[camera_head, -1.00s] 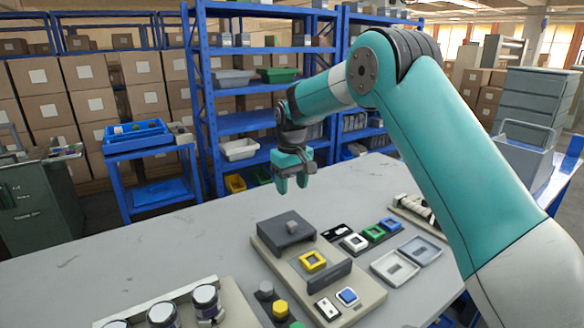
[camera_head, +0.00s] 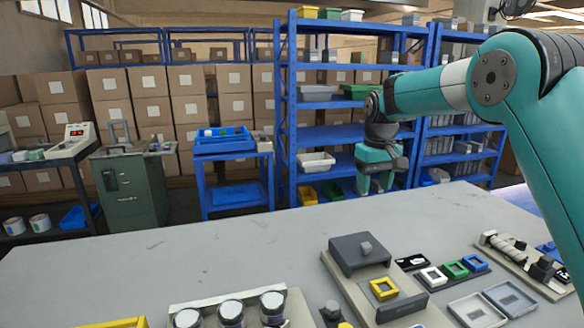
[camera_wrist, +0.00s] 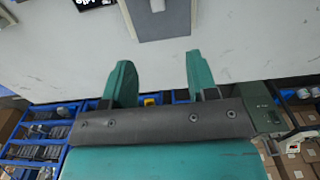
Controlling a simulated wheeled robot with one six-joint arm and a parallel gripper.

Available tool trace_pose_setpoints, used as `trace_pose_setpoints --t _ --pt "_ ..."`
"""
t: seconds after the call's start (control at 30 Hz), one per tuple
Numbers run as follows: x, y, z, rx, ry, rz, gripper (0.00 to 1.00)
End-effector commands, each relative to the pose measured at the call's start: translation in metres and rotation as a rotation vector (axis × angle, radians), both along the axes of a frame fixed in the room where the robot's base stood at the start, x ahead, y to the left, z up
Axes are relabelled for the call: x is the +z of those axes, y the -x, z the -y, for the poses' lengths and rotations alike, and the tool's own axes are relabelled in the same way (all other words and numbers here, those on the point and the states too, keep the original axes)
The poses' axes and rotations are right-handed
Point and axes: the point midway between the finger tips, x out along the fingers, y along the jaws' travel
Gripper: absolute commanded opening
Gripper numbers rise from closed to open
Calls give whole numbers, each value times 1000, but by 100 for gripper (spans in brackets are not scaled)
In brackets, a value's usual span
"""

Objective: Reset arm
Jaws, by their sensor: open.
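My gripper (camera_head: 376,186) hangs at the end of my teal arm, above the far part of the grey table (camera_head: 150,262). Its fingers point down. In the wrist view, my gripper (camera_wrist: 158,80) shows two teal fingers spread apart with nothing between them. The fixture board (camera_head: 350,290) with a dark grey block (camera_head: 358,256) and a yellow square frame (camera_head: 384,289) lies on the table, nearer than the gripper and apart from it. The edge of a grey piece shows in the wrist view (camera_wrist: 158,22), beyond the fingers.
Several white-topped jars (camera_head: 232,309) stand at the front. Coloured square frames (camera_head: 455,268) and grey trays (camera_head: 477,312) lie at the right. A blue shelf rack (camera_head: 292,120) and stacked cartons (camera_head: 150,110) stand behind the table.

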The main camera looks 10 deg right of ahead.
Motion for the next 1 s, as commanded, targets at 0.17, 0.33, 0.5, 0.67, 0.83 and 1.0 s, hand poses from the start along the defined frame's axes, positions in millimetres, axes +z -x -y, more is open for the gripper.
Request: trace_pose_setpoints --t 0.17,0.33,0.5,0.67,0.83,1.0 --pt "28 56 -38 104 -40 31 53" --pt "46 156 -84 244 -126 65 53" --pt "42 266 -116 359 -232 82 53" --pt "29 342 -130 422 -313 85 53" --pt "21 376 -135 447 -351 82 53" --pt "20 379 -135 448 -355 80 53"
